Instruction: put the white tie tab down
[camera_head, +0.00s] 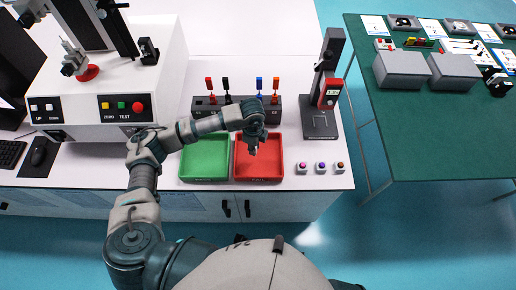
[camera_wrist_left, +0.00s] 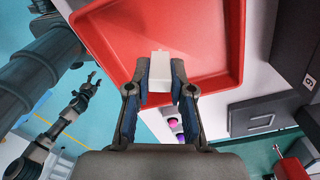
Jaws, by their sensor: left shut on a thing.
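My left gripper (camera_head: 253,147) is over the red tray (camera_head: 259,178) in the head view. In the left wrist view the same gripper (camera_wrist_left: 160,92) is shut on the white tie tab (camera_wrist_left: 160,70), a small pale block between the two fingertips. The red tray's rim (camera_wrist_left: 100,40) surrounds the area behind the tab. I cannot tell whether the tab touches the tray floor. My right gripper (camera_wrist_left: 90,82) shows small at the left of the wrist view, away from the trays; its finger opening is unclear.
A green tray (camera_head: 205,158) sits directly left of the red one. A dark rack with several coloured plugs (camera_head: 236,106) stands behind the trays. A black stand with a red gauge (camera_head: 326,95) and several small buttons (camera_head: 321,167) are to the right. The red tray looks empty.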

